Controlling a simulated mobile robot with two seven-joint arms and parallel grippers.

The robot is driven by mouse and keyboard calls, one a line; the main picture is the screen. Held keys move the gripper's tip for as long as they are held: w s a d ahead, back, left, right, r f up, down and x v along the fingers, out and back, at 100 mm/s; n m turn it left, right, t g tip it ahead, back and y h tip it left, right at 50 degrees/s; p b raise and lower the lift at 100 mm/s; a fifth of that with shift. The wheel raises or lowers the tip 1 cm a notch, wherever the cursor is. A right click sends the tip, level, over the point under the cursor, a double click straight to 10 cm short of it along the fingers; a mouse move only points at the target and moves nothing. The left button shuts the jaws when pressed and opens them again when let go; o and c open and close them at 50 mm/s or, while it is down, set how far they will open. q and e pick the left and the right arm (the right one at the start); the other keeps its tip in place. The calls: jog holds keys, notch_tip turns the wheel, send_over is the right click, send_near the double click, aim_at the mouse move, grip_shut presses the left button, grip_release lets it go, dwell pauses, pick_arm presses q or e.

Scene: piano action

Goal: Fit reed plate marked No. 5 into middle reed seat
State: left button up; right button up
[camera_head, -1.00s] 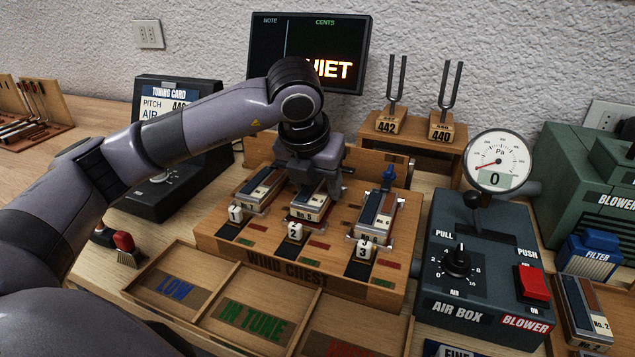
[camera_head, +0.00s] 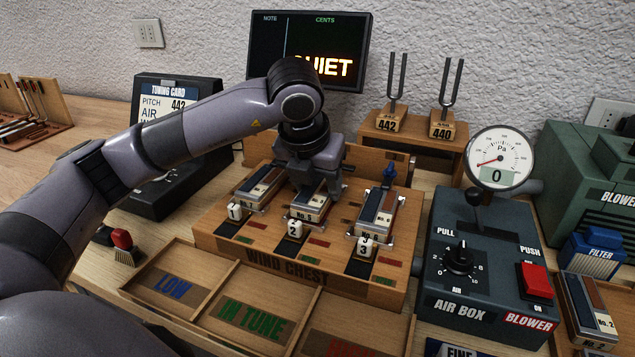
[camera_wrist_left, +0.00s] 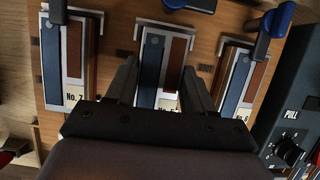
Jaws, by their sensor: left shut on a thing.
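The reed plate marked No. 5 (camera_head: 306,214), with blue and brown strips on a pale metal plate, is at the middle reed seat behind key 2 of the wind chest (camera_head: 291,268). My left gripper (camera_head: 318,188) is over it with its fingers at the plate's two sides, shut on it. In the left wrist view the plate (camera_wrist_left: 153,62) lies between the fingers (camera_wrist_left: 160,88), its label partly hidden by the gripper body. It looks flat and lined up with the seat; whether it is fully down is hard to tell. My right gripper is out of view.
A No. 7 plate (camera_wrist_left: 74,60) sits in the seat on the left and another plate (camera_head: 377,212) in the seat on the right, by a blue-handled clamp (camera_head: 389,173). The air box (camera_head: 480,270) stands to the right. Sorting trays (camera_head: 205,268) lie in front.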

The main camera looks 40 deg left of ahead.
pick_arm(q)
jog(key=shift+f+b, duration=0.2)
jog(key=shift+b, duration=0.15)
dwell(0.3)
jog(key=o, duration=1.2)
jog(key=v, duration=0.7)
jog(key=shift+s+r, duration=0.1)
